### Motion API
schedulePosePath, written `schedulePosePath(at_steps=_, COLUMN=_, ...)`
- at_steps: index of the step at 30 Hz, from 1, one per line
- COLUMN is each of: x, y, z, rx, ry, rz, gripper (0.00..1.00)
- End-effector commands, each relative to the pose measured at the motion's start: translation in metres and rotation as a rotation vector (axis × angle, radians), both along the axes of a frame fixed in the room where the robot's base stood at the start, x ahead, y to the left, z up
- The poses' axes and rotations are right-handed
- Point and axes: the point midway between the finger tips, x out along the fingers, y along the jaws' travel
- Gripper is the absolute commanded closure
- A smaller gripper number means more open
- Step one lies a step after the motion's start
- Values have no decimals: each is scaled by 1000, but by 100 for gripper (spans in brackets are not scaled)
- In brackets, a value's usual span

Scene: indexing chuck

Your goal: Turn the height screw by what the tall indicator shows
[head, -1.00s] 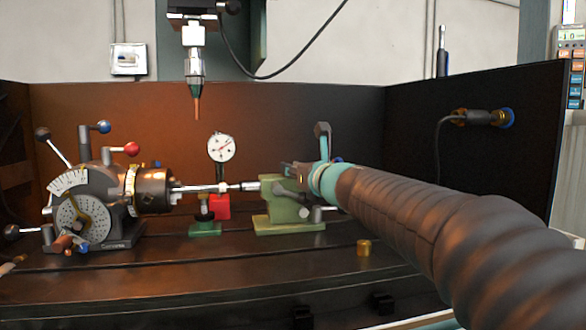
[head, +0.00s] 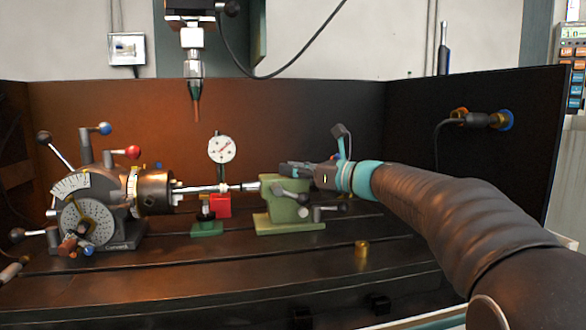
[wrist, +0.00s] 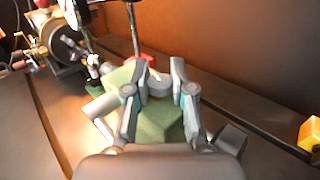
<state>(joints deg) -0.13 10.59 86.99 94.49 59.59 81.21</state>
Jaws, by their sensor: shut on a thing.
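The tall indicator (head: 221,149) is a round white dial on a dark post with a red base. It stands behind the bar, left of the green tailstock (head: 285,212); its reading is too small to tell. My gripper (head: 288,168) is at the top of the tailstock. In the wrist view my gripper (wrist: 158,76) has its two fingers on either side of a short grey round knob (wrist: 159,88), which looks like the height screw. It is shut on this knob. The fingers hide the knob's sides, and in the head view the gripper hides it.
The dividing head and chuck (head: 150,192) stand at left, with a bar running to the tailstock. A small green screw stand (head: 207,229) is under the bar. A brass cylinder (head: 362,248) sits on the table at right. A spindle probe (head: 196,90) hangs above.

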Motion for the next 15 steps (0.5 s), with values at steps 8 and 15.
schedulePosePath(at_steps=8, x=0, y=1, z=0, rx=0, ry=0, rz=8, gripper=100)
schedulePosePath(at_steps=15, x=0, y=1, z=0, rx=0, ry=0, rz=7, gripper=50)
